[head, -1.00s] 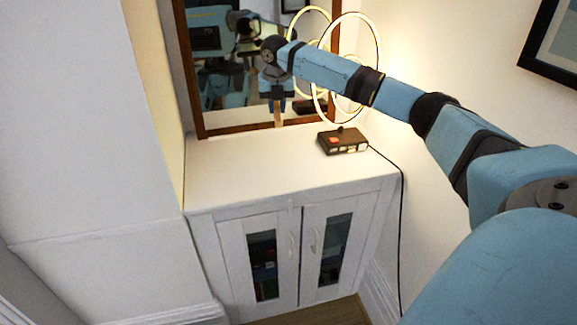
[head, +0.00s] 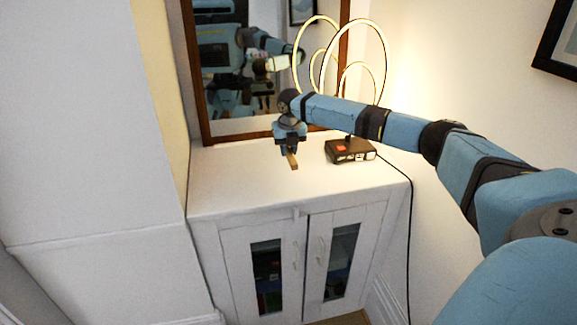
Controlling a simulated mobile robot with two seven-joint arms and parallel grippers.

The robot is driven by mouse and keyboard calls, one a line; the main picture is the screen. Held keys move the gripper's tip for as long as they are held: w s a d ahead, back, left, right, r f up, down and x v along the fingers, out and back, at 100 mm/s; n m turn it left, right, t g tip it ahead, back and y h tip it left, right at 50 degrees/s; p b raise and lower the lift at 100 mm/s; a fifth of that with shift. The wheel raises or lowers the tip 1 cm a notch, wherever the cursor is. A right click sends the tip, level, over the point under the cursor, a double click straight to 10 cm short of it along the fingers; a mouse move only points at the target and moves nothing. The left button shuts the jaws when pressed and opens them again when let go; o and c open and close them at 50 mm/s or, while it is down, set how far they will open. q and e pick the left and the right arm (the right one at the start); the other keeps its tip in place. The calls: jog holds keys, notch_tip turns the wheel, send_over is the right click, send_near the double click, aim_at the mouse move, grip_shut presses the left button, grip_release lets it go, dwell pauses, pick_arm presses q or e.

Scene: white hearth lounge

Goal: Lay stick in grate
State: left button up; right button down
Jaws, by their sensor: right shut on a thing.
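My right gripper (head: 290,148) hangs over the white cabinet top, pointing down, and is shut on a short brown wooden stick (head: 292,161). The stick sticks out below the fingers, and its upper part is hidden by the gripper. I cannot tell whether its lower end touches the cabinet top. No grate is in view. My left gripper is not directly in view.
A white cabinet (head: 235,186) with glass-paned doors stands in the corner. A looped lamp with a dark base (head: 349,151) stands right of the gripper, its cord running down. A wood-framed mirror (head: 265,115) leans behind. The cabinet top's left part is clear.

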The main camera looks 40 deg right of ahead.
aim_at(288, 171)
jog(key=shift+f+b, duration=0.45)
jog(key=shift+f, duration=2.35)
jog(key=shift+f, duration=0.1)
jog(key=c, duration=1)
grip_release()
